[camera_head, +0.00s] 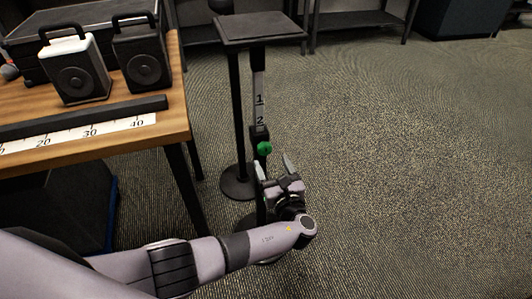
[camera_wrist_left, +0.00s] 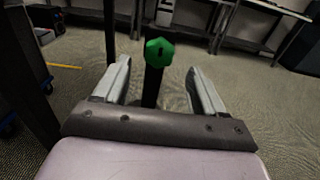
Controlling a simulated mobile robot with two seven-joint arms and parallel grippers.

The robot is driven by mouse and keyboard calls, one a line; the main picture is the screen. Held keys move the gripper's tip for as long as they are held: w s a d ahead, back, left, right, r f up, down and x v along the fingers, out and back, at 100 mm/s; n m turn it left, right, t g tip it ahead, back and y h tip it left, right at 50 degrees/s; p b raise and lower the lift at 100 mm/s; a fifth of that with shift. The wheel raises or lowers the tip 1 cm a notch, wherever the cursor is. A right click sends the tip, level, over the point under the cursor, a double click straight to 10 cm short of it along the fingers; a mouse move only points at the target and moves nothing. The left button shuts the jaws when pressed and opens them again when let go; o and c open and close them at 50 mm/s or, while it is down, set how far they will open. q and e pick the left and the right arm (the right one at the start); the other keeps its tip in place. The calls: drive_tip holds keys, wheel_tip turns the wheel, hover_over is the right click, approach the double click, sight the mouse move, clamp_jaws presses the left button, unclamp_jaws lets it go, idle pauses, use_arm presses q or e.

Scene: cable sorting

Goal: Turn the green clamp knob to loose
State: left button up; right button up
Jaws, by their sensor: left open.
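My left gripper (camera_head: 272,167) is open in front of and slightly below the knob. In the left wrist view its fingers (camera_wrist_left: 158,75) stand either side of the post, with the knob beyond the fingertips and apart from them. My right gripper is in neither view.
A black platform (camera_head: 259,28) tops the post. A wooden table (camera_head: 95,147) with a ruler strip (camera_head: 85,133) and two speaker-like boxes (camera_head: 78,72) stands at the left, its corner near the post. The carpet at the right (camera_head: 420,170) is clear.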

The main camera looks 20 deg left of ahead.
sight(266, 152)
use_arm(q)
drive_tip(key=b+x, duration=0.1)
drive_tip(key=x, duration=0.3)
drive_tip(key=shift+a+f, duration=0.1)
drive_tip(key=shift+w+a, duration=0.2)
drive_tip(key=shift+w, duration=0.15)
drive_tip(key=shift+w+a+b, duration=0.2)
drive_tip(key=shift+w+b, duration=0.05)
drive_tip(key=shift+b, duration=0.05)
drive_tip(key=c, duration=1.1)
